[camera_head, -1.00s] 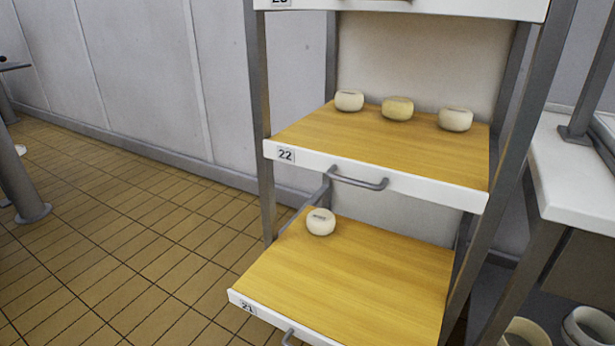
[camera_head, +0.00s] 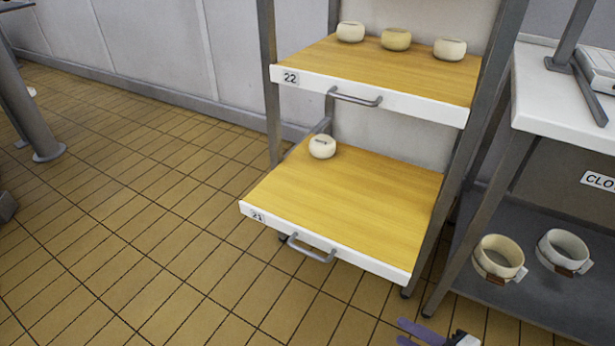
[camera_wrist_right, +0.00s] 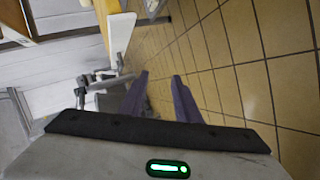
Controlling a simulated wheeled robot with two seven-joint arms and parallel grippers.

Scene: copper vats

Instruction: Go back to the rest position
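My right gripper (camera_head: 403,331) shows at the bottom edge of the head view, low in front of the shelf rack. Its purple fingers also show in the right wrist view (camera_wrist_right: 160,84). They stand apart with only tiled floor visible between them, so it is open and empty. My left gripper is not in view.
Shelf 21 (camera_head: 340,205) is pulled out and bears one pale cheese (camera_head: 322,146). Shelf 22 (camera_head: 400,75) above bears three cheeses. A white table (camera_head: 560,105) stands at right, with round moulds (camera_head: 498,258) on its lower shelf.

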